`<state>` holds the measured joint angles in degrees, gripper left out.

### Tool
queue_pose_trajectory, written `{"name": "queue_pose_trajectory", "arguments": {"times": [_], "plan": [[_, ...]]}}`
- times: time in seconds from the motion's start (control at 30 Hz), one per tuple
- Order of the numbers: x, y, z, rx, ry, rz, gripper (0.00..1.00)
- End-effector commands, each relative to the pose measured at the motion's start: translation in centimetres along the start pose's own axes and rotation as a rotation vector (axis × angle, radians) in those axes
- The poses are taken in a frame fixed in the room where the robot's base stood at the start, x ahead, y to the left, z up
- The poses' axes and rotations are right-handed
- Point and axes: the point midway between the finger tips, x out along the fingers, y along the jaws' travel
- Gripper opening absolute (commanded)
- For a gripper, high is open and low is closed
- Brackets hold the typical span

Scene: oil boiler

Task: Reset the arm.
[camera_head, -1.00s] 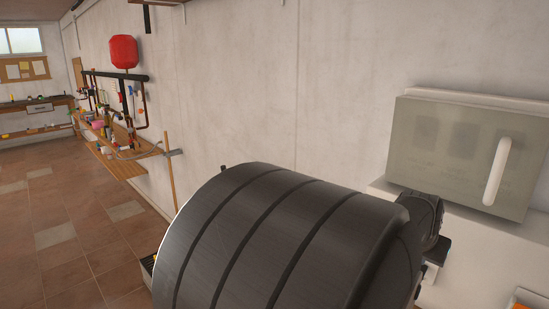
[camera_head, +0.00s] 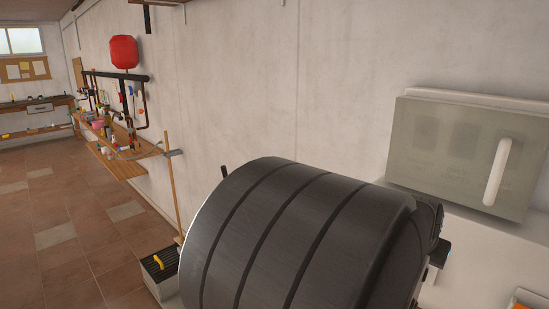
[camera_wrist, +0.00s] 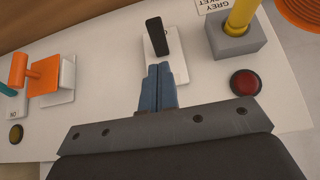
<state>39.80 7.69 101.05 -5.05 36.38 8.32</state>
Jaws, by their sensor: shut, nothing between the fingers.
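My gripper (camera_wrist: 157,84) shows in the wrist view with its blue fingers together and nothing between them. It points at a white panel (camera_wrist: 105,95). A black lever on a white plate (camera_wrist: 153,42) is just beyond the fingertips; I cannot tell whether they touch. In the head view, a large dark ribbed part of my arm (camera_head: 305,235) fills the lower middle and hides what is behind it. The fingers do not show there.
The panel also holds an orange switch (camera_wrist: 42,77), a red button (camera_wrist: 246,83) and a grey block with a yellow post (camera_wrist: 234,38). A grey-green cover with a white handle (camera_head: 465,150) is at right in the head view. A black-topped box (camera_head: 160,272) stands at lower left.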

Motion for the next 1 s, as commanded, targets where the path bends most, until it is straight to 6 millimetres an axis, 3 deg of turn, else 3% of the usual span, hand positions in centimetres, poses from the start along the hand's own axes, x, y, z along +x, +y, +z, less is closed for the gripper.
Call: {"name": "queue_pose_trajectory", "arguments": {"times": [0.1, 0.77, 1.0], "plan": [[-2.0, 0.0, 0.1, 0.0, 0.003, -0.001, 0.0], [-9.2, 0.0, 5.5, 0.0, 0.002, 0.0, 0.0], [-6.5, 0.0, 3.8, 0.0, -0.004, 0.001, 0.0]]}}
